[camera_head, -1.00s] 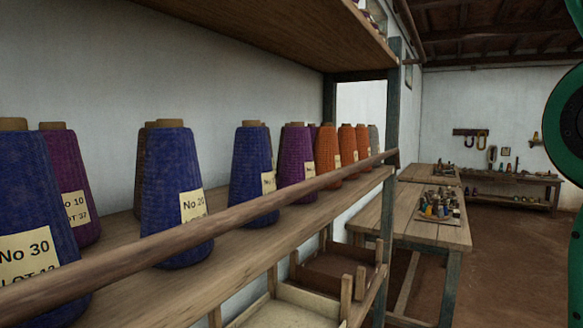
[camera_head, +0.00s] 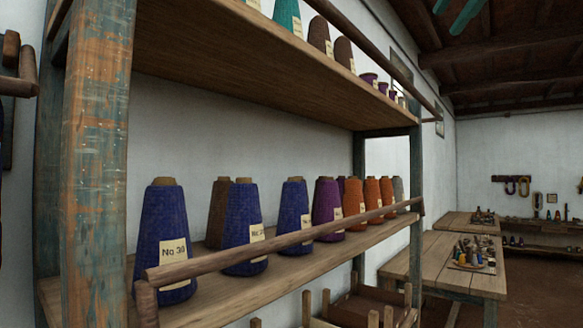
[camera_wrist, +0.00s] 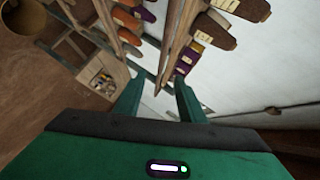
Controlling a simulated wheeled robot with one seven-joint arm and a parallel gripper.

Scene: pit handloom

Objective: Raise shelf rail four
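The lower shelf rail (camera_head: 280,245), a long wooden pole, runs across the front of a yarn shelf in the head view. An upper rail (camera_head: 375,53) runs along the edge of the shelf above. No number shows on either rail, so I cannot tell which is rail four. My gripper (camera_wrist: 157,85) is open in the wrist view, its green fingers apart. A wooden rail (camera_wrist: 181,38) runs in line with the gap between them. I cannot tell whether it touches. Green finger-like parts of mine show at the top right of the head view, apart from the upper rail.
Blue, purple and orange yarn cones, including a blue one (camera_head: 164,235), stand behind the lower rail. A worn blue-green post (camera_head: 95,150) holds the shelf at left. A wooden table (camera_head: 440,265) with small items stands beyond at right. Open floor lies at the right.

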